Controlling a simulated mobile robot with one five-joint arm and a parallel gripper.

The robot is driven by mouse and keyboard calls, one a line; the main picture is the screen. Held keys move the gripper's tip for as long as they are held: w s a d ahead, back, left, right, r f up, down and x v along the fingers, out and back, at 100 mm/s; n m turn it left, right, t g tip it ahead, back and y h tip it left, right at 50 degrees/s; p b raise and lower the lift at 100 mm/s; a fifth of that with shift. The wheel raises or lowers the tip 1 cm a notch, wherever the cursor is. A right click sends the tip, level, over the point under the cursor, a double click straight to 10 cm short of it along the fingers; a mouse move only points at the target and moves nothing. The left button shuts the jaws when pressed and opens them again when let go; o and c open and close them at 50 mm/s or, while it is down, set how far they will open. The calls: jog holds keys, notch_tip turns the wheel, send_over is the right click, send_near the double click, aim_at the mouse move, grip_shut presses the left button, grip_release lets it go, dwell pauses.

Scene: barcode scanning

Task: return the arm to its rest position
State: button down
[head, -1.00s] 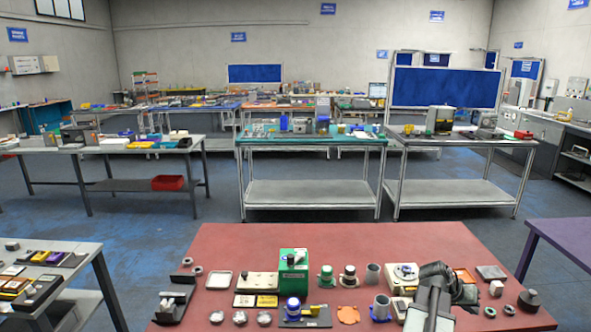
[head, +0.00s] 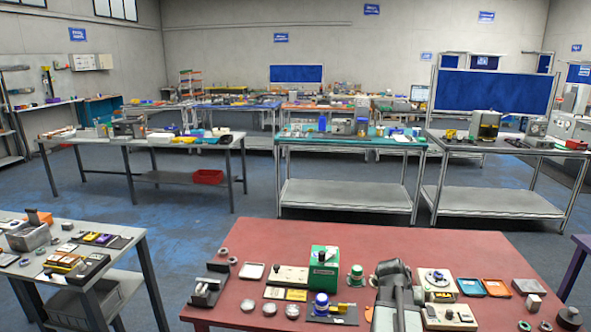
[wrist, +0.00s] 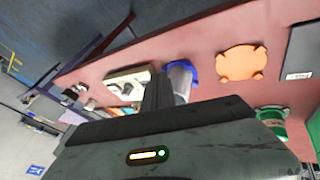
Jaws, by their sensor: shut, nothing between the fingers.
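My arm (head: 394,292) rises at the front of the red table (head: 455,248) in the head view, right of the green box (head: 323,267). The fingers cannot be made out there. In the wrist view my gripper (wrist: 158,76) shows as dark fingers close together, with nothing between them. Its grey body fills the bottom of that view. Behind the fingers are a grey cup with a blue rim (wrist: 181,76) and a flat orange piece (wrist: 242,63), both apart from the gripper as far as I can tell.
A black stand (head: 208,287) is at the table's left. A grey side table (head: 128,240) stands further left. Blue floor (head: 195,245) is clear between the tables.

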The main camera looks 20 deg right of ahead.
jog(key=w+a+f+n+y, duration=0.1)
jog(key=w+a, duration=0.2)
jog(key=a, duration=0.4)
jog(key=w+a+n+t+y, duration=0.15)
jog(key=w+a, duration=0.25)
jog(key=a, duration=0.4)
jog(key=w+a+f+n+g+y, duration=0.1)
jog(key=w+a+n, duration=0.15)
jog(key=a, duration=0.45)
jog(key=a+n+y, duration=0.2)
jog(key=a+n, duration=0.2)
jog(key=a, duration=2.1)
jog(key=shift+w+a+f, duration=0.25)
jog(key=shift+a+f, duration=0.05)
jog(key=shift+f, duration=0.1)
jog(key=shift+y, duration=0.25)
jog(key=shift+d, duration=0.15)
